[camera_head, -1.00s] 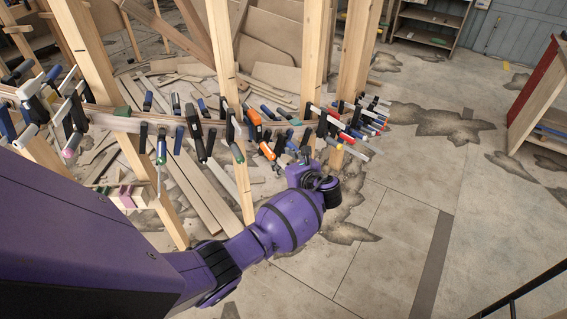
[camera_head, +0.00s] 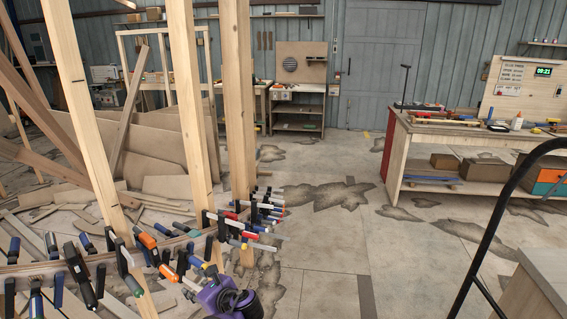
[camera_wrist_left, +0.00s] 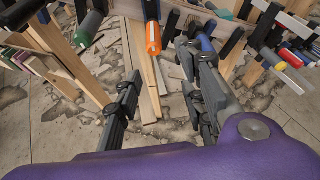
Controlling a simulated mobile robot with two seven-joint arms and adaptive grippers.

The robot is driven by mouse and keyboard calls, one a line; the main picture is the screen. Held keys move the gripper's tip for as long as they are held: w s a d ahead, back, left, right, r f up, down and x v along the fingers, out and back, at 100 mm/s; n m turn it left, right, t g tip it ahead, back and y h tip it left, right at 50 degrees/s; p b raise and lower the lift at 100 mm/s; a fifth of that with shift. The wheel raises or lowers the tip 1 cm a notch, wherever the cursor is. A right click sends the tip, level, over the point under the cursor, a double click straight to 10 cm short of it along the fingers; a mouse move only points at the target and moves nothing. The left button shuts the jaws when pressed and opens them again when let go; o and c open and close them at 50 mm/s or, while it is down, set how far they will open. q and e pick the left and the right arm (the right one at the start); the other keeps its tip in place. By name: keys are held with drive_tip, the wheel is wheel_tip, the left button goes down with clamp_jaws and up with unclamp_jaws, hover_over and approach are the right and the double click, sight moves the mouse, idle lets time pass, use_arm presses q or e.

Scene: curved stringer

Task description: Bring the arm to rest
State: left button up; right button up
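My left arm's purple wrist shows at the bottom of the head view, with its dark left gripper (camera_head: 203,285) small and partly hidden close to the clamps. In the left wrist view the two dark fingers of the left gripper (camera_wrist_left: 163,108) stand apart with nothing between them, so it is open. The curved wooden stringer (camera_head: 35,270) runs along the lower left, lined with several clamps. An orange-handled clamp (camera_wrist_left: 153,38) is just beyond the fingers in the wrist view. My right gripper is not in view.
Upright wooden posts (camera_head: 240,100) hold the stringer. Loose boards (camera_head: 150,135) lie behind. A workbench (camera_head: 450,133) with tools stands at right, and a black curved rail (camera_head: 490,235) is near at lower right. The floor (camera_head: 325,255) between is open.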

use_arm(q)
drive_tip(key=w+d+n+t+h, duration=0.2)
drive_tip(key=w+d+n+h, duration=0.1)
drive_tip(key=d, duration=0.2)
drive_tip(key=s+d+f+n+t+h, duration=0.1)
drive_tip(key=s+d+f+n+h, duration=0.6)
drive_tip(key=s+d+n, duration=0.25)
drive_tip(key=s+a+f+n, duration=0.1)
drive_tip(key=s+f+n, duration=0.1)
drive_tip(key=s, duration=0.8)
drive_tip(key=s+a+f+n+g+h, duration=0.1)
drive_tip(key=s+n, duration=0.4)
drive_tip(key=s, duration=0.6)
drive_tip(key=s+a+f+n, duration=0.1)
drive_tip(key=s+f+n, duration=0.2)
drive_tip(key=s, duration=0.8)
drive_tip(key=shift+s+a+f+n+g+h, duration=0.15)
drive_tip(key=shift+s+f+n+g+h, duration=0.15)
drive_tip(key=shift+f, duration=0.25)
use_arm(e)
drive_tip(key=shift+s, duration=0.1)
